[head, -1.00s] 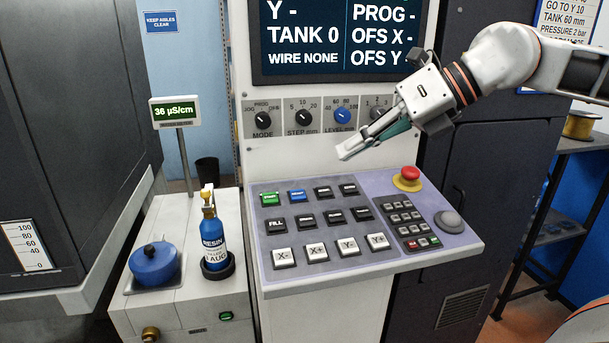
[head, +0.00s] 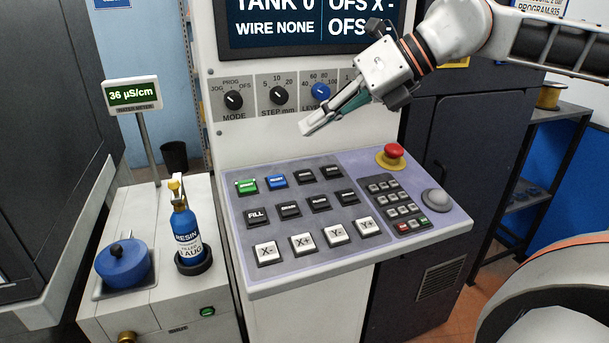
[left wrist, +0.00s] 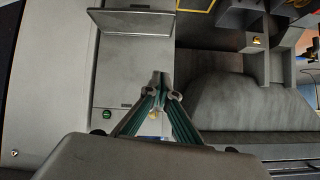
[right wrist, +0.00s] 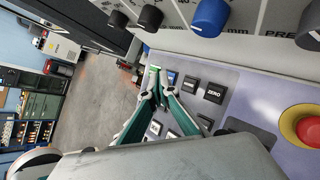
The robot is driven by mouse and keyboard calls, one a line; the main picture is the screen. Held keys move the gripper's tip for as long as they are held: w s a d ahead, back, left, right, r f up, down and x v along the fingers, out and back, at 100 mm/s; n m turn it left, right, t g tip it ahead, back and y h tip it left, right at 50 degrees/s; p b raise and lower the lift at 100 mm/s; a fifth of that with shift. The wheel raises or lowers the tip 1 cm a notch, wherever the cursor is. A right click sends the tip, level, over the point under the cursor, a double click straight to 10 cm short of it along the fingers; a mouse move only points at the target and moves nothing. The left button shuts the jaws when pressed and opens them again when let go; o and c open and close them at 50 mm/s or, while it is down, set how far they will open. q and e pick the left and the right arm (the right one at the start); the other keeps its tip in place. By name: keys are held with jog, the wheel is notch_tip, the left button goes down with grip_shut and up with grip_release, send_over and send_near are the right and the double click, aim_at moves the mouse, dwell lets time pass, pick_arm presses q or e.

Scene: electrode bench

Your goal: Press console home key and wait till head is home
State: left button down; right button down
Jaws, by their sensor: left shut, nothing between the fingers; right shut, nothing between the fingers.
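The console (head: 270,265) has a sloped key panel. Its top row has a green key (head: 247,185), a blue key (head: 276,179) and two black keys. The fourth key (right wrist: 214,92) reads ZERO in the right wrist view; the third key (head: 304,174) has a label too small to read, so I cannot confirm which is home. My right gripper (head: 308,128) is shut and empty, above the panel and in front of the dial strip, apart from the keys. My left gripper (left wrist: 160,83) is shut and empty. The screen (head: 300,28) shows TANK and WIRE NONE; its upper lines are cut off.
A red stop button (head: 393,152) and grey dome (head: 435,199) sit at the panel's right. Dials, including a blue knob (head: 320,92), are above. A resin bottle (head: 185,230) and blue-lidded pot (head: 123,262) stand left.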

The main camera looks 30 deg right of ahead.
jog(key=b, duration=0.2)
send_over(311, 177)
notch_tip(311, 177, down, 6)
jog(key=shift+s+r, duration=0.1)
jog(key=shift+s, duration=0.05)
jog(key=shift+f, duration=0.6)
jog(key=shift+w+f, duration=0.15)
jog(key=shift+w, duration=0.05)
pick_arm(q)
jog(key=shift+w+a+f, duration=0.45)
jog(key=shift+w, duration=0.2)
jog(key=shift+f, duration=0.1)
jog(key=shift+s+d+f, duration=0.15)
jog(key=shift+s+f, duration=0.2)
jog(key=shift+s, duration=0.15)
jog(key=shift+w+r+b, duration=0.1)
jog(key=shift+w+b, duration=0.2)
